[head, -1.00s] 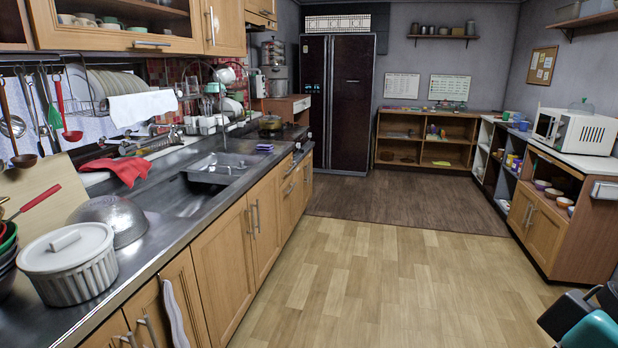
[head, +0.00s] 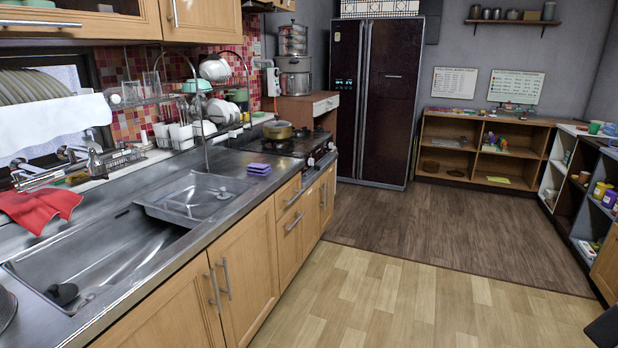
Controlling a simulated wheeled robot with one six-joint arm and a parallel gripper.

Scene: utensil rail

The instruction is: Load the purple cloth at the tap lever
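A small purple cloth (head: 259,169), folded or stacked in layers, lies flat on the steel counter between the sink's drainer tray and the stove. The tap (head: 95,163) stands at the back of the sink on the left, against the wall. Its metal lever is small, and its exact shape is hard to make out. The cloth and the tap are well apart, with the drainer tray between them.
A red cloth (head: 40,207) lies at the counter's left edge. The sink (head: 100,262) and drainer tray (head: 190,197) fill the middle of the counter. A pot (head: 278,130) sits on the stove. The floor (head: 390,300) before the cabinets is clear.

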